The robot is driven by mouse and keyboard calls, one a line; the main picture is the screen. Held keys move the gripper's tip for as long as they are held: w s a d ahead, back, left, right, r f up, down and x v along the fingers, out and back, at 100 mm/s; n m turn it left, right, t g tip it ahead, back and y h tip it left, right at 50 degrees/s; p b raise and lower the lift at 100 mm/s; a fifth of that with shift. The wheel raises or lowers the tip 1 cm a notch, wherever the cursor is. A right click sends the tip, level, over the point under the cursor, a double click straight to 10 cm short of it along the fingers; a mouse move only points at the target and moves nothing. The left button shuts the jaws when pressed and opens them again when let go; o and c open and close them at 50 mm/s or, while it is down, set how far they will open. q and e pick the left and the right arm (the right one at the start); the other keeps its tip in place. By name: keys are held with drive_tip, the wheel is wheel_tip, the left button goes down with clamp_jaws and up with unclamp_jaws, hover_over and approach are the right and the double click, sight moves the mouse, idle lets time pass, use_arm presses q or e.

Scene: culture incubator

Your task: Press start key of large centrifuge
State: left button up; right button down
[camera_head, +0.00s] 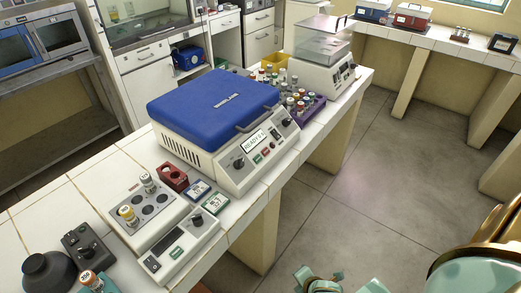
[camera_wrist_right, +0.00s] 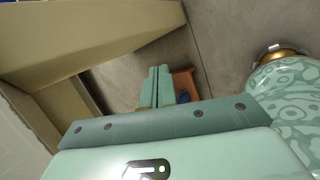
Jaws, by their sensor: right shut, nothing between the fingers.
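The large centrifuge (camera_head: 173,143) stands on the white-tiled bench in the head view, its blue lid (camera_head: 205,103) closed. Its sloped front panel has a lit display (camera_head: 256,139) that seems to read READY, knobs, and a green key (camera_head: 257,159) beside a red key (camera_head: 265,152). Any key lettering is too small to read. My right gripper (camera_wrist_right: 157,72) shows in the right wrist view with its two pale green fingers together and empty. It is over the floor, apart from the centrifuge, which that view does not show. My left gripper is not in view.
In front of the centrifuge are a vial block (camera_head: 150,212), a red rack (camera_head: 173,177) and two small displays. Behind it are a purple vial rack (camera_head: 313,108) and a clear-covered device (camera_head: 318,76). Open floor (camera_head: 370,200) lies right of the bench.

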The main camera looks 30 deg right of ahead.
drive_tip(key=w+d+r+n+t+p, duration=0.1)
drive_tip(key=w+r+n+t+p, duration=0.15)
drive_tip(key=w+r+n, duration=0.6)
drive_tip(key=w+d+r+n+t+p, duration=0.1)
drive_tip(key=w+d+r+t+p, duration=0.15)
drive_tip(key=w+r, duration=0.7)
drive_tip(key=n+t+h+p, duration=0.2)
drive_tip(key=n+t+p, duration=0.15)
drive_tip(key=n, duration=0.45)
approach(258, 159)
drive_tip(key=d+r, duration=0.5)
drive_tip(key=r, duration=0.3)
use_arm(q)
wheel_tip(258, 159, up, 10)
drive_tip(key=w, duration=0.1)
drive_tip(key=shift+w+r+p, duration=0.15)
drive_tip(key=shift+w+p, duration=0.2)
use_arm(e)
drive_tip(key=shift+w+f+g, duration=0.15)
drive_tip(key=shift+w+g, duration=0.1)
drive_tip(key=shift+w, duration=0.25)
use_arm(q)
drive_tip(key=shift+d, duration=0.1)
